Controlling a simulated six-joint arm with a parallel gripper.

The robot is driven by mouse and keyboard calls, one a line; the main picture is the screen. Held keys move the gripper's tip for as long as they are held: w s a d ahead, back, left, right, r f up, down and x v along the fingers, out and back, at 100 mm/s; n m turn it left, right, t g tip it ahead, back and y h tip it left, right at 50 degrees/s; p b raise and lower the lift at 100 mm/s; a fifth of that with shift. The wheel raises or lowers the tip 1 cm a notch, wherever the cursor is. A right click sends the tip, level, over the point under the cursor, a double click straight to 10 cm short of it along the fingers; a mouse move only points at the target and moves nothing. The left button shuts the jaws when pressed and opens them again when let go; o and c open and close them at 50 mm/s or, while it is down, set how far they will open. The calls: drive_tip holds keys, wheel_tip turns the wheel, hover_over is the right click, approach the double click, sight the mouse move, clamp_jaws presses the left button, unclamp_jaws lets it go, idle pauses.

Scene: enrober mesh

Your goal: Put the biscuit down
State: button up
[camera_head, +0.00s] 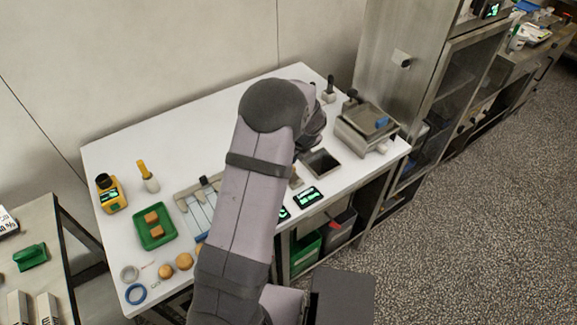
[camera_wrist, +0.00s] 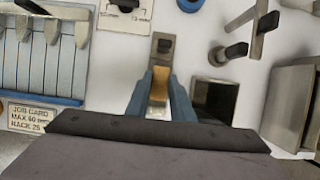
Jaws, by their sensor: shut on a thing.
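In the wrist view, my gripper (camera_wrist: 160,92) has two blue fingers closed on a narrow tan piece, which looks like the biscuit (camera_wrist: 159,82). Only its edge shows between the fingers; the rest is hidden. A small grey-brown block with a dark top (camera_wrist: 162,46) appears just beyond the fingertips; I cannot tell whether they touch. In the head view my arm hides the fingers and the held piece. A green tray (camera_head: 169,235) there holds two brown square pieces (camera_head: 152,217).
The white table (camera_head: 110,150) carries a slatted rack (camera_head: 200,208), also in the wrist view (camera_wrist: 40,60). A dark square opening (camera_wrist: 214,100) lies right of my fingers, with a metal machine (camera_head: 366,125) beyond.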

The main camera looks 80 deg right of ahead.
drive_tip(key=shift+f, duration=1.55)
drive_tip(key=shift+f, duration=0.1)
drive_tip(key=o, duration=0.8)
drive_tip(key=b+v, duration=0.2)
drive_tip(key=v, duration=1)
